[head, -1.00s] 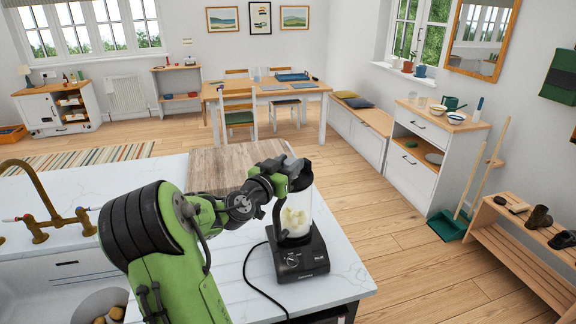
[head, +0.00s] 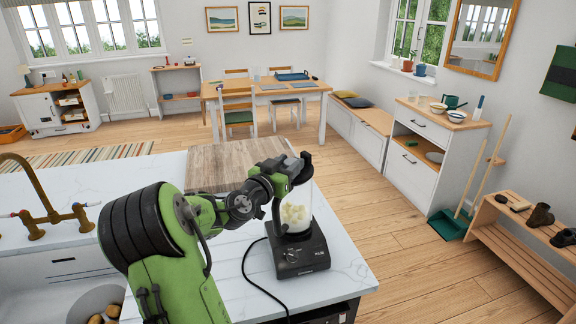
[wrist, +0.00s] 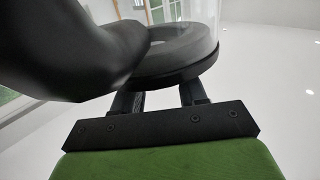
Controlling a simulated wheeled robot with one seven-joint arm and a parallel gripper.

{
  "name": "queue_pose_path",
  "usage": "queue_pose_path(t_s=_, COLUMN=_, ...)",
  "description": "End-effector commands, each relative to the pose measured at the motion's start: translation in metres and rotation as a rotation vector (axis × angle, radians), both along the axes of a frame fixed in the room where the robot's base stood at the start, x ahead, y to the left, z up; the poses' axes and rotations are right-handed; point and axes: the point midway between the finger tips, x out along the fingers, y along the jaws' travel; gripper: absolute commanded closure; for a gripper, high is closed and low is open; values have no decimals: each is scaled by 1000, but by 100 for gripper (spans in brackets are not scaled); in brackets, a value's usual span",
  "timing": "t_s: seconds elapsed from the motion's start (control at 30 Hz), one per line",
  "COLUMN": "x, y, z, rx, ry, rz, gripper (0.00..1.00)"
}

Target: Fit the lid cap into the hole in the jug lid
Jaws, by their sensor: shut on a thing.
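The blender jug (head: 297,212) is clear, holds pale chunks and stands upright on its black base (head: 301,254). Its black lid (head: 303,172) is at the top, partly behind my gripper (head: 291,164). In the wrist view the lid's dark round rim (wrist: 180,68) and the clear jug wall (wrist: 200,15) show close up, with a blurred dark shape at left that may be the handle. My gripper's fingers (wrist: 159,98) are shut on the lid cap, at the lid. The cap itself is mostly hidden, so I cannot tell whether it sits in the hole.
A wooden board (head: 225,165) lies on the white counter behind my arm. A black cord (head: 254,285) curves across the counter from the blender. A brass tap (head: 38,215) and sink are at left. The counter's right edge is close to the blender base.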

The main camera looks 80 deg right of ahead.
Motion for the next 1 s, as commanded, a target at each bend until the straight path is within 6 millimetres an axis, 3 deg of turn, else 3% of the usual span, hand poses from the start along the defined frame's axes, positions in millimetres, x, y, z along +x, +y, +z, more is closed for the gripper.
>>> queue_pose_path(t_s=0.03, x=0, y=0, z=0, rx=0, ry=0, rz=0, gripper=54)
queue_pose_path(t_s=0.2, x=0, y=0, z=0, rx=0, ry=0, rz=0, gripper=28)
queue_pose_path(t_s=0.57, x=4, y=9, z=-1, rx=1, ry=-1, rz=3, gripper=28)
queue_pose_path(t_s=1.0, x=36, y=121, z=-5, rx=2, ry=0, rz=10, gripper=28)
